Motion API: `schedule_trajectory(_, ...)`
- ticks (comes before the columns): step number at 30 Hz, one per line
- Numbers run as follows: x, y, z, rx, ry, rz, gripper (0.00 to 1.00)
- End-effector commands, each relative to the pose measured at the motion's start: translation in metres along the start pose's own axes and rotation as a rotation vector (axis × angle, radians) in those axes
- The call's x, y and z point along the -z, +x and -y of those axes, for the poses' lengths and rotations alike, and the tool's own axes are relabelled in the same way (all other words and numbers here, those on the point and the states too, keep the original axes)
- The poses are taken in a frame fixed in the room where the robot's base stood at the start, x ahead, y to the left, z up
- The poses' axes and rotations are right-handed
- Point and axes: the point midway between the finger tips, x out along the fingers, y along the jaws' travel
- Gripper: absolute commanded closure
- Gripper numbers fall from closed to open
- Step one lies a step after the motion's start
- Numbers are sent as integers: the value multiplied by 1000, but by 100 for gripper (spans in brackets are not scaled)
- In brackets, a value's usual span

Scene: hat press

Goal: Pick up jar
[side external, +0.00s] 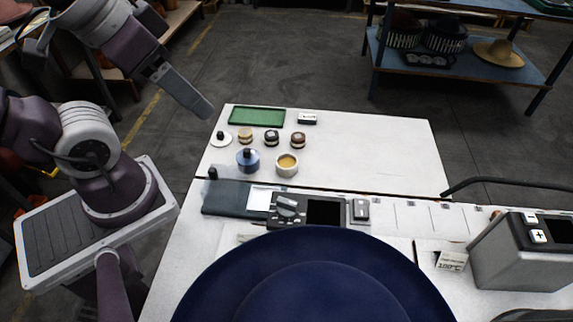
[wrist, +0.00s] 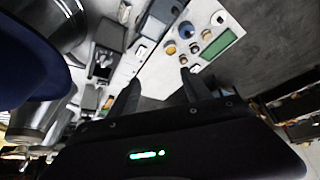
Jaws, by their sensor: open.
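Several small lidded jars stand in a row on the white table: a tan-topped jar (side external: 245,136), a dark-topped jar (side external: 271,138) and a brown-topped jar (side external: 298,139). A larger blue jar (side external: 248,160) with a dark knob stands in front of them, left of a pale cup (side external: 287,169) with amber contents. I cannot tell which one the task means. My gripper (side external: 207,108) is up at the left, above and apart from all of them. In the wrist view its fingers (wrist: 160,90) are spread with nothing between them; the blue jar (wrist: 187,30) shows beyond them.
A green tray (side external: 257,117) and a small black-and-white box (side external: 307,118) lie behind the jars. A white disc with a black knob (side external: 221,139) is at the left. The table's right (side external: 385,155) is clear.

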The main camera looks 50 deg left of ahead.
Motion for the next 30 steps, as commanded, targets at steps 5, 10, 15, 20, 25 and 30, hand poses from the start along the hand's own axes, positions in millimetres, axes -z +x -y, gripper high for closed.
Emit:
schedule_trajectory(5, 0, 0, 0, 0, 0, 0, 23)
schedule_trajectory(10, 0, 0, 0, 0, 0, 0, 23)
schedule_trajectory(15, 25, 19, 0, 1, -248, 66, 23)
schedule_trajectory(20, 78, 93, 5, 79, -921, 207, 23)
schedule_trajectory(25, 95, 207, 18, 286, -1643, 287, 23)
schedule_trajectory(30, 75, 295, 30, 497, -2132, 267, 23)
